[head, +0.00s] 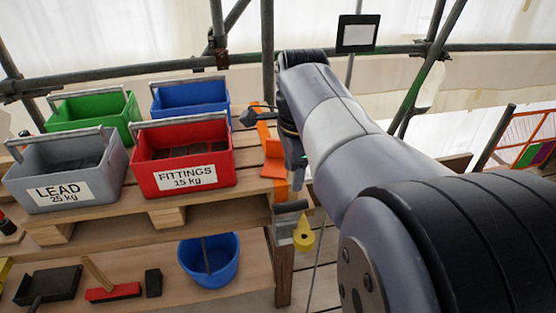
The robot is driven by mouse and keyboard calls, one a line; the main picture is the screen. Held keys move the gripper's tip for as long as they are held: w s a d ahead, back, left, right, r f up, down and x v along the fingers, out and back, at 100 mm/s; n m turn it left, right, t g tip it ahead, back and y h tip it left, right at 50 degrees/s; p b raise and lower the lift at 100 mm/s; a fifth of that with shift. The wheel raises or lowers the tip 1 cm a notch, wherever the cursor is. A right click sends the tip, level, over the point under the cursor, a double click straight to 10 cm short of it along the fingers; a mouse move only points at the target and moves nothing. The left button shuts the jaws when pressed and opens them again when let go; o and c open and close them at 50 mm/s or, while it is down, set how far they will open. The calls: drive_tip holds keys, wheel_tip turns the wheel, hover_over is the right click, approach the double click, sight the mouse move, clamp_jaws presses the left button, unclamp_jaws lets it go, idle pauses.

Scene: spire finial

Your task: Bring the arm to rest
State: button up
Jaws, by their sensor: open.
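My arm reaches from the lower right to the upper middle of the head view, bends there and points down. My gripper (294,160) hangs at its end, beside the right end of the wooden bench (150,207). It is seen edge-on and partly covered by my forearm. It is open, and I see nothing held in it. An orange bracket or strip (275,150) lies close to its left in the picture. I cannot tell whether they touch.
A grey LEAD crate (62,190), a red FITTINGS crate (185,178), a green crate (95,115) and a blue crate (190,95) stand on the bench. A blue bucket (208,262) and tools are below. Scaffold poles (267,50) and a small screen (357,33) stand behind.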

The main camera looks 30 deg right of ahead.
drive_tip(key=f, duration=0.3)
drive_tip(key=w+f+b, duration=0.1)
drive_tip(key=f, duration=0.3)
drive_tip(key=f+b, duration=0.1)
drive_tip(key=f, duration=0.2)
drive_tip(key=shift+w+d+f, duration=0.25)
drive_tip(key=shift+w+f, duration=0.05)
drive_tip(key=shift+w, duration=0.1)
drive_tip(key=shift+w+r, duration=0.1)
drive_tip(key=shift+w, duration=0.05)
